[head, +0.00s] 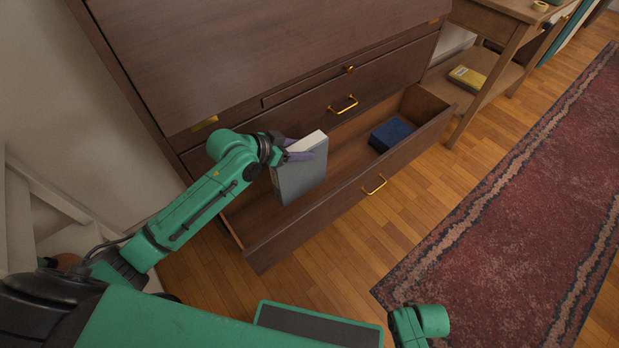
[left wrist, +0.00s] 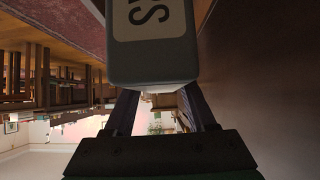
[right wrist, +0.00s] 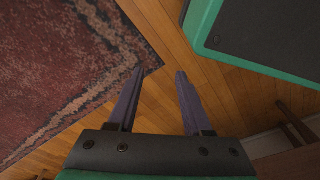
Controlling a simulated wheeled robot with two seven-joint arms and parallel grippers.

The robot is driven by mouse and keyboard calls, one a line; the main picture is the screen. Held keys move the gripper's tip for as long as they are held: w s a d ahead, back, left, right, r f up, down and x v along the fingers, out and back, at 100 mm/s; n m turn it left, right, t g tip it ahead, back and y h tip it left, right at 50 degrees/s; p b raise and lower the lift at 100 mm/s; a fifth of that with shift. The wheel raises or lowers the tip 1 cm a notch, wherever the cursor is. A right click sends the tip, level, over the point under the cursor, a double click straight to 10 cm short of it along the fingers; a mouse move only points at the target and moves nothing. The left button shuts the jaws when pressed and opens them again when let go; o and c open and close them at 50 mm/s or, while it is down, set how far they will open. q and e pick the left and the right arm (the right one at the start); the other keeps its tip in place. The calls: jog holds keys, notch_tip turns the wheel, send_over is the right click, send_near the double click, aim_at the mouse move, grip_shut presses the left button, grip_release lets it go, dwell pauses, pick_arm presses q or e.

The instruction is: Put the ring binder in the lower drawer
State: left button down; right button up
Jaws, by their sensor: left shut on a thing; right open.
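The grey ring binder (head: 303,174) stands roughly upright in the open lower drawer (head: 313,216), in its left half; whether it touches the drawer floor I cannot tell. My left gripper (head: 297,150) is shut on the binder near its top. In the left wrist view the binder's grey end with dark lettering (left wrist: 152,40) sits between the fingers (left wrist: 158,100). My right gripper (right wrist: 158,85) is open and empty above the wood floor by the rug; only part of the right arm shows in the head view.
A dark blue box-like thing (head: 391,134) lies in the right part of the lower drawer. The closed drawer above has a brass handle (head: 343,105). A side table (head: 497,20) with a yellow book (head: 467,78) stands at right. A red rug (head: 530,200) covers the floor.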

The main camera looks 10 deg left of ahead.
aim_at(301, 178)
pick_arm(q)
notch_tip(301, 178, down, 13)
jog(key=b, duration=0.3)
jog(key=shift+b, duration=0.35)
jog(key=shift+f, duration=0.1)
pick_arm(e)
jog(key=w+a+r, duration=0.2)
jog(key=w+r, duration=0.1)
jog(key=r, duration=0.5)
jog(key=shift+w+a+r+y, duration=0.15)
jog(key=shift+w+r+y, duration=0.15)
jog(key=shift+w+r, duration=0.1)
pick_arm(q)
jog(key=shift+f, duration=0.1)
jog(key=shift+c, duration=1.1)
grip_release()
jog(key=shift+f, duration=0.1)
pick_arm(e)
jog(key=shift+r, duration=0.2)
